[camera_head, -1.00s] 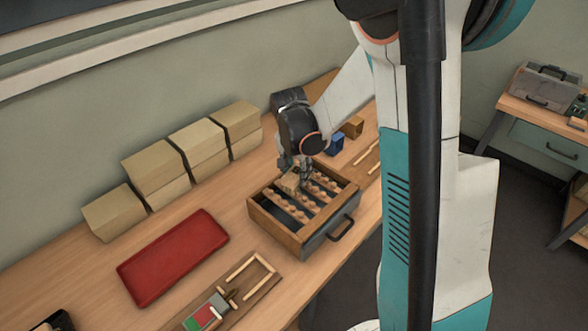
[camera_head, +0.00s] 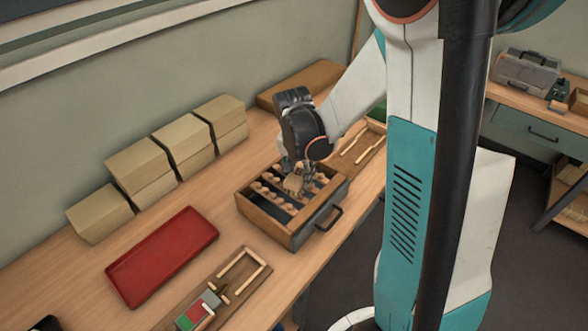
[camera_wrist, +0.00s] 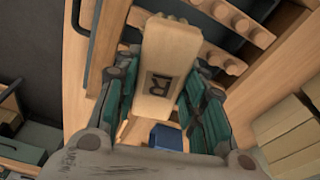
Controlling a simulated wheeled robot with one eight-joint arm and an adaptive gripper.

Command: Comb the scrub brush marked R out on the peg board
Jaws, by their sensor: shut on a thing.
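The scrub brush marked R (camera_wrist: 165,70) is a pale wooden block with a dark boxed R on its face. My gripper (camera_wrist: 160,95) is shut on it, with a finger along each side. In the head view the brush (camera_head: 293,184) is over the middle of the peg board, an open wooden box (camera_head: 262,222) with slats bearing rows of round pegs. My gripper (camera_head: 298,170) comes down from above it. Part of the peg rows (camera_wrist: 230,18) shows in the wrist view.
A red tray (camera_head: 162,257) lies left of the box. A wooden board with a frame and coloured patches (camera_head: 215,300) is in front. Tan boxes (camera_head: 175,150) line the wall. A tray with sticks (camera_head: 358,148) is to the right. A blue block (camera_wrist: 167,138) shows in the wrist view.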

